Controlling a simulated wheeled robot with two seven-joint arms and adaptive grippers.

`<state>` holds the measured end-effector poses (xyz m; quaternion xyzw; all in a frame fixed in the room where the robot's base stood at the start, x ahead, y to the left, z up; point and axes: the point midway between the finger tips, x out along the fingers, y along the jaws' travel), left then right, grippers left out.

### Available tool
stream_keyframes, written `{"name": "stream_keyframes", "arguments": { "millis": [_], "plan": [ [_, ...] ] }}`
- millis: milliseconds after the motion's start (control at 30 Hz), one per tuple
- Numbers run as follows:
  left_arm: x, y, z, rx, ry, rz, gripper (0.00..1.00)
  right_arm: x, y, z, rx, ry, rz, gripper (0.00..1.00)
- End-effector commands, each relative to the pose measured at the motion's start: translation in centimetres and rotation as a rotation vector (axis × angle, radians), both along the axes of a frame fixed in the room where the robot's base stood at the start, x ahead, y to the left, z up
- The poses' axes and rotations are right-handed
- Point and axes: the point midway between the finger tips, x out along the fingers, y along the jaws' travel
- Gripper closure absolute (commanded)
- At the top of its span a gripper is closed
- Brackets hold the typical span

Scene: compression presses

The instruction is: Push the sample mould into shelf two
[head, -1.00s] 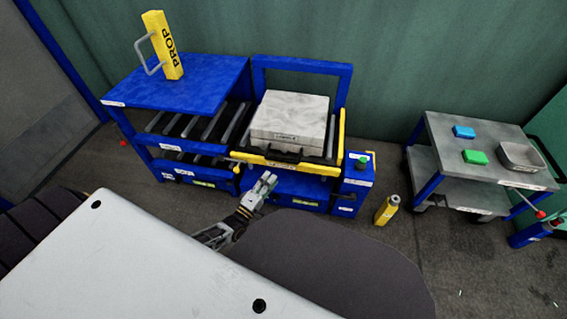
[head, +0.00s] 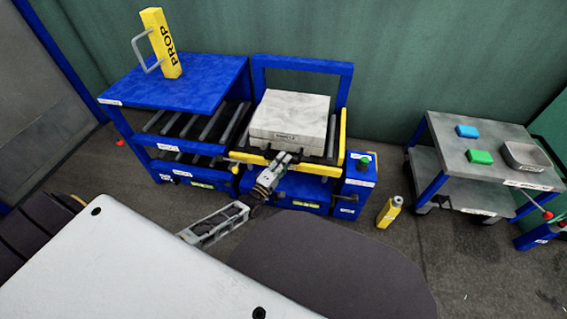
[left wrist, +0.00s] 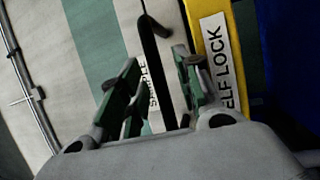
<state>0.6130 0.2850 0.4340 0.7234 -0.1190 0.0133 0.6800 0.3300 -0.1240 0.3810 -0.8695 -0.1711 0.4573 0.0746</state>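The sample mould (head: 290,112) is a pale block with a label on its front face. It rests on the yellow-edged lift platform (head: 340,140), to the right of the blue roller rack (head: 190,78). My left gripper (head: 286,157) is at the platform's front, just below the mould's label. In the left wrist view, my left gripper (left wrist: 157,68) has its fingers spread, with a black handle (left wrist: 152,32) running between them. Contact with the handle is unclear. The rack has roller shelves (head: 197,122) below its top; their labels are too small to read. My right gripper is not in view.
A yellow PROP block (head: 163,45) with a handle stands on the rack's top. A blue control box (head: 355,180) and a yellow bottle (head: 389,212) are right of the platform. A grey cart (head: 470,140) with small items stands farther right.

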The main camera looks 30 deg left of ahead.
Motion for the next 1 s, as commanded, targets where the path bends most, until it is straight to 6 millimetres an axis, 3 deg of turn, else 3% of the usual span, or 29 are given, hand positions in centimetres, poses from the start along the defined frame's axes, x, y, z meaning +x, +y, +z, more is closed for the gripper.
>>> {"name": "stream_keyframes", "arguments": {
  "millis": [333, 600, 1000],
  "plan": [
    [0.15, -0.04, 0.02, 0.000, 0.001, 0.000, 0.66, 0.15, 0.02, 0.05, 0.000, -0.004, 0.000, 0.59],
    [0.14, -0.04, 0.00, 0.000, 0.001, 0.000, 1.00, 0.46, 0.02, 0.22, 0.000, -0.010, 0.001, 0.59],
    [0.02, 0.03, -0.02, 0.000, 0.002, 0.000, 1.00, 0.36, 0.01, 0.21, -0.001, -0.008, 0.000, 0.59]
  ]
}}
